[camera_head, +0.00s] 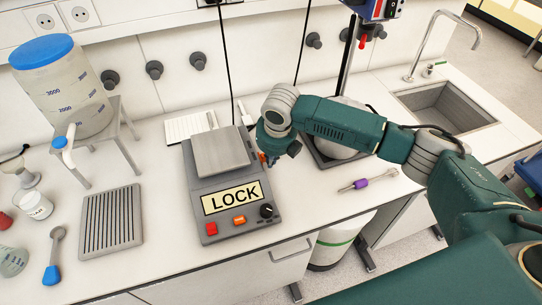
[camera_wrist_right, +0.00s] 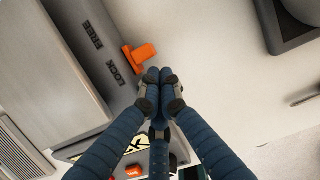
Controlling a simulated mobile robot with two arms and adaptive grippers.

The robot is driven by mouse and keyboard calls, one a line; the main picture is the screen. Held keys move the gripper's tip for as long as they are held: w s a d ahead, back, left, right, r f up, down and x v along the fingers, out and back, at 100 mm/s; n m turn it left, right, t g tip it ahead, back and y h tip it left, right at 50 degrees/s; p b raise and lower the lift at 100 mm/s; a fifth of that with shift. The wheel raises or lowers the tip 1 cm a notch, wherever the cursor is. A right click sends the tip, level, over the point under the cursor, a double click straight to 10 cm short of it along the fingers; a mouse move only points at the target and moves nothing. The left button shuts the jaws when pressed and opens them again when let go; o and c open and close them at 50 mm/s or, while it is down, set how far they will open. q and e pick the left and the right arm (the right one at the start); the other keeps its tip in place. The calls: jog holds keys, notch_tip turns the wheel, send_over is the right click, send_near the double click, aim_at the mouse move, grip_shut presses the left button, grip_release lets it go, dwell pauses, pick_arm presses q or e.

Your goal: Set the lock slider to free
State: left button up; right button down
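A grey device (camera_head: 200,185) stands on the bench, and its display plate (camera_head: 233,197) reads LOCK. On its right side is an orange lock slider (camera_wrist_right: 141,56), shown in the right wrist view beside printed FREE (camera_wrist_right: 93,35) and LOCK (camera_wrist_right: 117,73) labels. The slider sits nearer the LOCK label. My right gripper (camera_wrist_right: 159,76) has its blue fingers drawn together with nothing visible between them. Its tips are close to the slider; contact cannot be told. In the head view the right gripper (camera_head: 273,158) is at the device's right side, partly covering the slider. My left gripper is out of view.
The device also has a red button (camera_head: 211,228), an orange button (camera_head: 239,220) and a black knob (camera_head: 267,211). A ribbed grey tray (camera_head: 112,218) lies to its left. A purple-handled tool (camera_head: 362,183) lies to the right, before the sink (camera_head: 447,108). Bench in front of the device is clear.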

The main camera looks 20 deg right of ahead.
jog(key=shift+w, duration=0.25)
jog(key=w+b, duration=0.1)
jog(key=w, duration=0.2)
jog(key=shift+w+a+f+b, duration=0.1)
jog(key=shift+w+b, duration=0.2)
jog(key=shift+w, duration=0.55)
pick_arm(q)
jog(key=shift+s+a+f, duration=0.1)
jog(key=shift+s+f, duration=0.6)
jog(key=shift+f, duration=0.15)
pick_arm(e)
jog(key=shift+s, duration=0.1)
